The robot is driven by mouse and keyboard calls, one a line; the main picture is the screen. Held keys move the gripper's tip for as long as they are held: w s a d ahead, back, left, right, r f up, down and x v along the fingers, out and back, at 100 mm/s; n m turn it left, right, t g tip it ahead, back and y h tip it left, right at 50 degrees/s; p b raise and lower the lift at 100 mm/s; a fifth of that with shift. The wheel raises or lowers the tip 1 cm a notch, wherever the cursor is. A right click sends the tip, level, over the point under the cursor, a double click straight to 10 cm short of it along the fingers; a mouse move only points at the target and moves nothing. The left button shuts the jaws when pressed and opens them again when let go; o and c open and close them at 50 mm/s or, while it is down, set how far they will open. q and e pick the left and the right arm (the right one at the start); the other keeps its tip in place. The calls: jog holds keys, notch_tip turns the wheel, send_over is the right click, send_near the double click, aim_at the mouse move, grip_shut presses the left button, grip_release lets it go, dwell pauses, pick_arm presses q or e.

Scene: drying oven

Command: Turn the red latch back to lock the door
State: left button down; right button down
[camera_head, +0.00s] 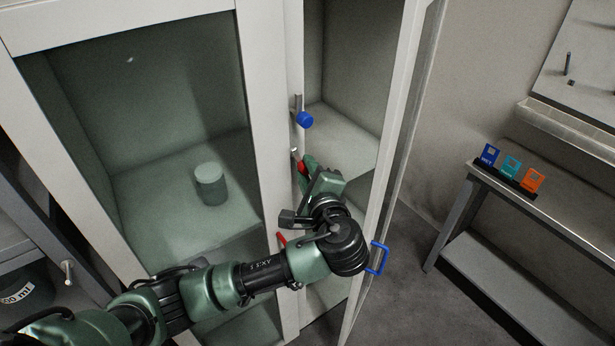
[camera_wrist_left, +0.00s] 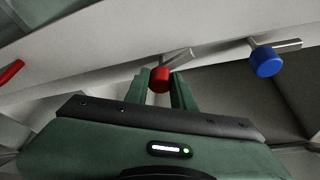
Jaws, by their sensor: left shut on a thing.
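The red latch (camera_wrist_left: 160,80) is a short red knob on a metal bar on the white cabinet's middle frame. In the head view it shows only in part (camera_head: 301,168), mostly behind my left gripper (camera_head: 305,165). In the left wrist view, the fingers of my left gripper (camera_wrist_left: 166,90) are on both sides of the red knob, shut on it. Its metal bar slants up to the right. The left glass door (camera_head: 190,150) looks closed against the frame, with its red handle (camera_head: 281,240) below the latch. My right gripper is in neither view.
A blue latch (camera_head: 305,119) sits above the red one and also shows in the wrist view (camera_wrist_left: 266,60). The right door (camera_head: 383,180), with a blue handle (camera_head: 379,258), stands open beside my arm. A jar (camera_head: 210,185) stands behind the left glass. A bench (camera_head: 525,200) is at right.

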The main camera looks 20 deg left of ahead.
pick_arm(q)
jog(key=shift+f+n+t+y+b, duration=0.2)
jog(key=shift+n+t+y+b, duration=0.4)
jog(key=shift+n+b, duration=2.7)
jog(key=shift+f+n+t+y+b, duration=0.15)
jog(key=shift+n+t+y+b, duration=0.95)
jog(key=shift+b, duration=4)
jog(key=shift+f+n+y+b, duration=0.25)
jog(key=shift+n+b, duration=2.55)
jog(key=shift+b, duration=1.4)
jog(key=c, duration=1.4)
grip_release()
jog(key=shift+o, duration=1.1)
jog(key=shift+r, duration=0.2)
